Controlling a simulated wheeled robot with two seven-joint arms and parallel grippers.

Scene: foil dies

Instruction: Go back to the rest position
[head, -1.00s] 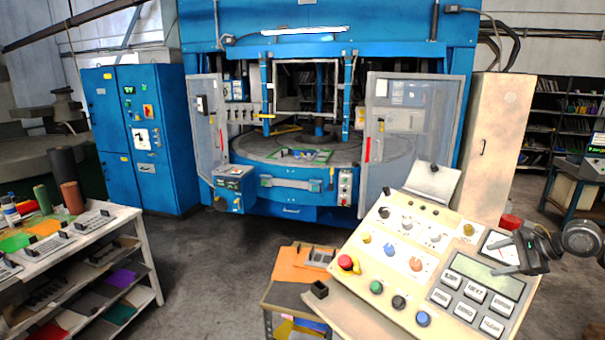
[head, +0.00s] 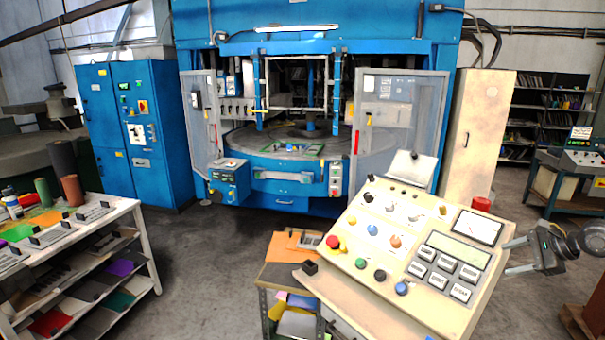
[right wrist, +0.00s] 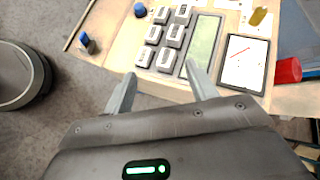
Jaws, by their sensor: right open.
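My right gripper (head: 516,256) is at the right of the head view, just off the right edge of the beige control panel (head: 350,236). Its two fingers are apart with nothing between them. In the right wrist view my right gripper (right wrist: 160,84) shows its open fingers pointing toward the panel's keys (right wrist: 165,38) and display (right wrist: 203,42). I cannot tell whether a fingertip touches the panel. My left gripper is not in view.
The blue press (head: 285,196) stands at the back with its doors open. A white shelf unit (head: 140,235) is at the left, and an orange-topped stand (head: 273,273) is beside the panel. A red cylinder (right wrist: 287,70) is near the panel's edge. Floor at centre left is clear.

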